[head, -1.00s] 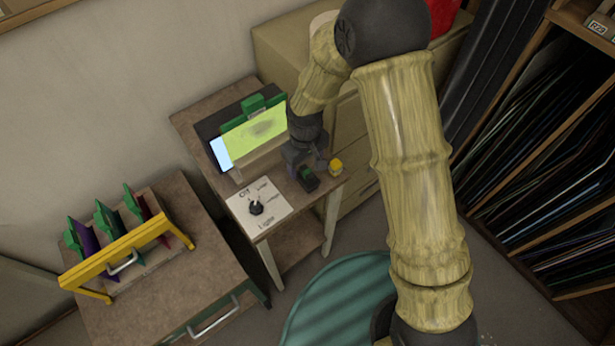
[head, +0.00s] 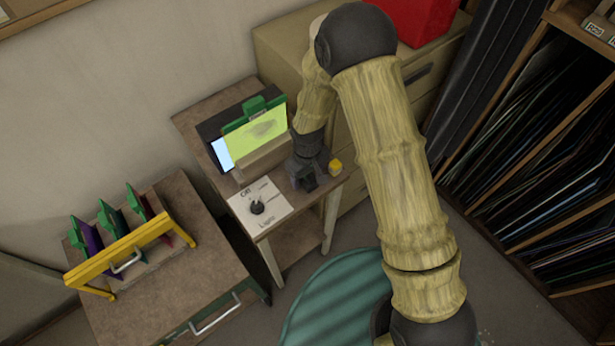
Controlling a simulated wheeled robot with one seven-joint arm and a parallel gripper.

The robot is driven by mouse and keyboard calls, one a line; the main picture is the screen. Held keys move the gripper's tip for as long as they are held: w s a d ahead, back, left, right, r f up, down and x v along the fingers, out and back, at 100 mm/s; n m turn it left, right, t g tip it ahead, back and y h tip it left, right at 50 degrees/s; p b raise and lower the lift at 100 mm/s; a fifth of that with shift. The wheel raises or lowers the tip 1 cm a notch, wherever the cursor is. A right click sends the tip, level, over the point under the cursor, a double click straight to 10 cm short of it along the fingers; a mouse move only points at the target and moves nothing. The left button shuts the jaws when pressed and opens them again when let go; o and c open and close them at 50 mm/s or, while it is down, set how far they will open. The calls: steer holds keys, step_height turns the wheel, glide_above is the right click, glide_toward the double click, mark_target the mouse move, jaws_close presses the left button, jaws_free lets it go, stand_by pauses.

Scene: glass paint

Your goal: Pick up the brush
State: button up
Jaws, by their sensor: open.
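My gripper (head: 306,183) is open, low over the right front part of the small wooden table (head: 296,228). I cannot make out a brush clearly; the gripper and wrist cover that part of the tabletop. A small yellow object (head: 335,167) is just right of the gripper at the table's right edge. I cannot tell whether it is part of the brush. I cannot tell whether anything lies between my fingers.
A lit yellow-green glass pane (head: 262,130) in a green clamp stands behind the gripper. A yellow rack (head: 120,252) with several clamped panes is on the left table. A beige cabinet (head: 275,62) stands behind.

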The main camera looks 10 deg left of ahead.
steer(key=shift+c, duration=0.4)
steer(key=c, duration=1)
step_height(320, 180, up, 10)
steer(key=shift+r+b, duration=0.1)
steer(key=shift+b, duration=0.9)
